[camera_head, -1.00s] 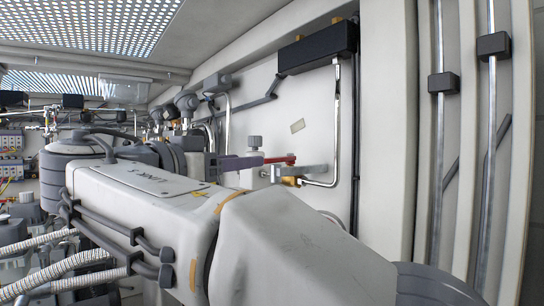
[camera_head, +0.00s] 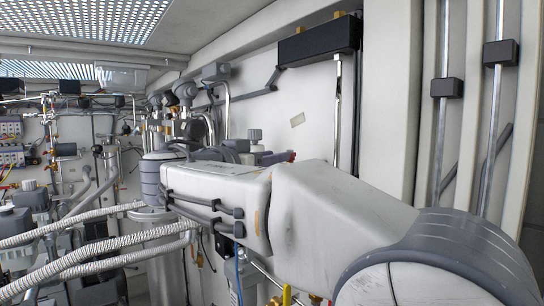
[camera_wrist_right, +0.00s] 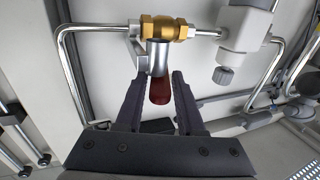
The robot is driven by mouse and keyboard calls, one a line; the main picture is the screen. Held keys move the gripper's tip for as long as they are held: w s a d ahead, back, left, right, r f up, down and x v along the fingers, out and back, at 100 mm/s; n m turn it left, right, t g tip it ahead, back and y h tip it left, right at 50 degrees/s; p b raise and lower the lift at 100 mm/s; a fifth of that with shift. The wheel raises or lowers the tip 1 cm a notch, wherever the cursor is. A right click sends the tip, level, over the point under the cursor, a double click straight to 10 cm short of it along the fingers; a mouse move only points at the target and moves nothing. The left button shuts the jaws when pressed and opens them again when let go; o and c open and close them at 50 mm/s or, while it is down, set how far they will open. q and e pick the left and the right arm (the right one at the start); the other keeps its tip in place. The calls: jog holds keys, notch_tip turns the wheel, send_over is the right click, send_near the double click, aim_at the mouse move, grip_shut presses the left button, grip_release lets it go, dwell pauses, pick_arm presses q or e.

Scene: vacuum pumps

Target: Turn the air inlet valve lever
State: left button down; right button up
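The air inlet valve is a brass body (camera_wrist_right: 163,29) on a bent metal pipe, at the top of the right wrist view. Its lever has a dark red handle (camera_wrist_right: 160,90) that points down between my right gripper's fingers. My right gripper (camera_wrist_right: 155,80) is open, with a dark finger on each side of the handle. A gap shows on the left; on the right the finger is close, and I cannot tell if it touches. In the head view my right gripper (camera_head: 272,158) is mostly hidden behind my arm, and the brass valve is hidden. My left gripper is not in view.
A white fitting with a grey knob (camera_wrist_right: 223,75) stands right of the valve. A black box (camera_head: 318,43) is on the wall above. Ribbed white hoses (camera_head: 100,247) cross the lower left. Vertical metal pipes (camera_head: 442,130) run along the right wall.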

grip_shut()
dwell(1.2)
